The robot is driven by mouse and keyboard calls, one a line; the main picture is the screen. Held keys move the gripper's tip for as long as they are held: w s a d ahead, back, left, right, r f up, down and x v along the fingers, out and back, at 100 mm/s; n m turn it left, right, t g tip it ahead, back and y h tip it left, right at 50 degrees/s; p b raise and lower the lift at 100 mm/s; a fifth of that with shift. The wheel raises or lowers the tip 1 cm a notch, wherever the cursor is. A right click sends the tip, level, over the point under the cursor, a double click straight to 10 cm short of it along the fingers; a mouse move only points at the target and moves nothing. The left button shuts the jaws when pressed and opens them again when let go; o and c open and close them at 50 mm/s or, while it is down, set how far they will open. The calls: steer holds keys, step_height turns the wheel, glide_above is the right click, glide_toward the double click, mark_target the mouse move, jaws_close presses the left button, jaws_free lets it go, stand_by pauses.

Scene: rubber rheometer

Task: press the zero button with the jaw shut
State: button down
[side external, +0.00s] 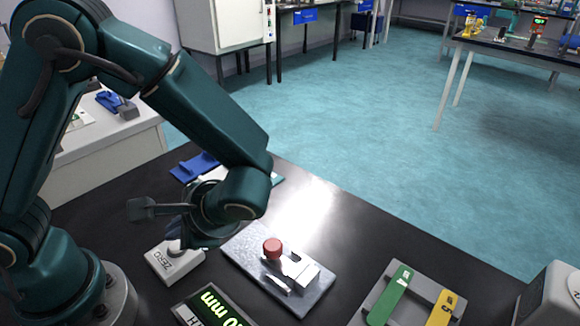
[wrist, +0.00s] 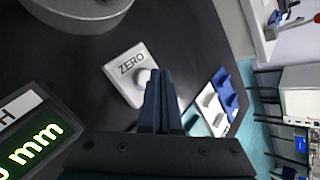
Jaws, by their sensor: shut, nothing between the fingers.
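The zero button is a white box marked ZERO (side external: 175,264) with a round pale knob on top, standing on the dark bench at the lower left of the side view. In the wrist view the box (wrist: 126,66) lies just beyond my fingertips, and its knob (wrist: 143,77) is partly hidden by them. My gripper (side external: 192,240) is shut and empty, its fingers pointing down at the knob's place. In the wrist view the shut fingertips (wrist: 158,74) overlap the knob's right edge. I cannot tell whether they touch it.
A display reading in mm (side external: 214,306) lies in front of the box. To its right is a metal plate (side external: 315,288) with a red knob (side external: 272,248). A grey tray with green (side external: 390,295) and yellow pieces is farther right. A blue holder (side external: 193,167) lies behind my gripper.

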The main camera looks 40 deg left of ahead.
steer(key=shift+f, duration=0.2)
steer(key=shift+f, duration=0.25)
steer(key=shift+f, duration=0.4)
stand_by(0.7)
stand_by(0.4)
steer(key=shift+r, duration=0.85)
steer(key=shift+r, duration=2.5)
